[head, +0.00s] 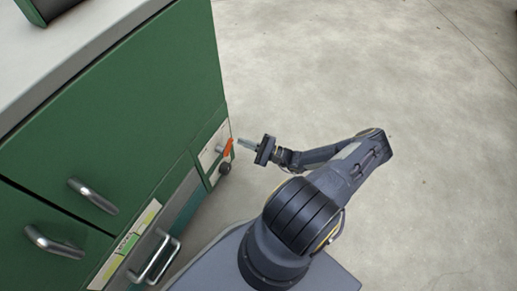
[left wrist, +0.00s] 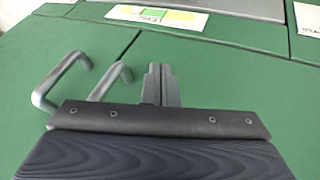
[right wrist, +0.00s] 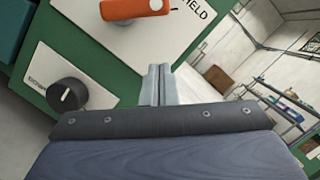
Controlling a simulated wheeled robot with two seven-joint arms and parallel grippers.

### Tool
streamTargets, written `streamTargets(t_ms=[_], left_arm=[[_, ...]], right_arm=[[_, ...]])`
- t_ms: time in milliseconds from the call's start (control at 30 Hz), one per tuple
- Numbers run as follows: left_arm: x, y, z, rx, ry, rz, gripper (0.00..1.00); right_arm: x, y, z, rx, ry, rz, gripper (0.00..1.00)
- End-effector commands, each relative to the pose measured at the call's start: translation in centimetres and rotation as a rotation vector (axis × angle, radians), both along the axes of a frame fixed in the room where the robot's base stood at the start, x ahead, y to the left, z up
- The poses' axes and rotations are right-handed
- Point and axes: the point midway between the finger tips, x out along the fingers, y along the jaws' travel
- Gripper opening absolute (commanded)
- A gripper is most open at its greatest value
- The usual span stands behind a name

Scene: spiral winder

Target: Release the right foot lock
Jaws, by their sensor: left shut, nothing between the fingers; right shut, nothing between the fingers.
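An orange lever (head: 228,148), which looks like the foot lock, is on a white plate at the right end of the green cabinet (head: 130,110). In the right wrist view the orange lever (right wrist: 136,7) lies at the top, partly cut off, on a plate reading "…HELD". My right gripper (head: 243,142) is shut and empty, its tips close to the lever; I cannot tell if they touch. The fingers show in the right wrist view (right wrist: 158,82), just below the lever. My left gripper (left wrist: 157,82) is shut and empty, in front of the green panel; it is not visible in the head view.
A black knob (head: 224,168) sits below the lever, and it also shows in the right wrist view (right wrist: 67,95). Metal handles (head: 92,195) stick out of the cabinet front. The concrete floor (head: 400,90) to the right is clear.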

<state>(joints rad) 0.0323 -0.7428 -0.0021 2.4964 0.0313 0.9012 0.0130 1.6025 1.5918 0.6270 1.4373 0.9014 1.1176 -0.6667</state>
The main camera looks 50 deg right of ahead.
Motion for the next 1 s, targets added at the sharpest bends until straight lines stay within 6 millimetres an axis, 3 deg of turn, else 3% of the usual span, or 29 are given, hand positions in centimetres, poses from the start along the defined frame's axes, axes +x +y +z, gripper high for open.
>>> streamTargets(t_ms=[367,1000], left_arm=[[0.0,0.0,-0.6,0.000,0.000,0.000,0.00],[0.0,0.0,0.2,0.000,0.000,0.000,0.00]], right_arm=[[-0.4,2.7,2.8,0.001,0.001,-0.001,0.00],[-0.5,2.9,3.3,-0.041,-0.011,0.000,0.00]])
